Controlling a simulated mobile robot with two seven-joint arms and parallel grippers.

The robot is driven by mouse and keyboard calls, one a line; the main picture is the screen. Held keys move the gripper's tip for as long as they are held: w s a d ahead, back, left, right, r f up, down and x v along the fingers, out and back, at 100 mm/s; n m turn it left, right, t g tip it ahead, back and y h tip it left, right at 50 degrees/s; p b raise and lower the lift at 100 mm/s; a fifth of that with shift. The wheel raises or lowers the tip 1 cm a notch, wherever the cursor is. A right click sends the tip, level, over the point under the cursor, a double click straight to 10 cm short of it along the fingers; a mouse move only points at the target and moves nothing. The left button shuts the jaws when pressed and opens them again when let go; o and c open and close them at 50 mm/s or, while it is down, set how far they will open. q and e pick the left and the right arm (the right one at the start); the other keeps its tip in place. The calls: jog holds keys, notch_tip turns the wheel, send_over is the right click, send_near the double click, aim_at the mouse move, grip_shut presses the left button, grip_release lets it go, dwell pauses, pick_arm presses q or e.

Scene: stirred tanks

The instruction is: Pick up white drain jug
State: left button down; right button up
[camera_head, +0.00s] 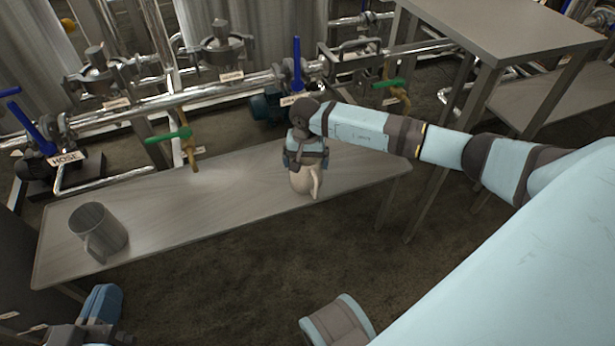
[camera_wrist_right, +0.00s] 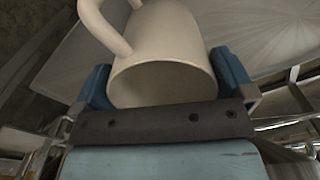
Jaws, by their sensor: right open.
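The white drain jug (camera_head: 306,183) stands on the grey metal bench, near its right end. In the right wrist view the jug (camera_wrist_right: 168,42) lies between the two blue fingers, with its mouth close to the palm and its handle at upper left. My right gripper (camera_head: 306,165) is over the jug and open around it; it hides the jug's upper part in the head view. Contact between the fingers and the jug is not clear. My left gripper (camera_head: 100,303) shows only partly at the lower left, away from the jug; its jaws cannot be made out.
A taller metal table (camera_head: 500,25) stands at upper right. The floor in front is clear.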

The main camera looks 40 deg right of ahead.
jog(key=c, duration=0.9)
jog(key=shift+r, duration=0.15)
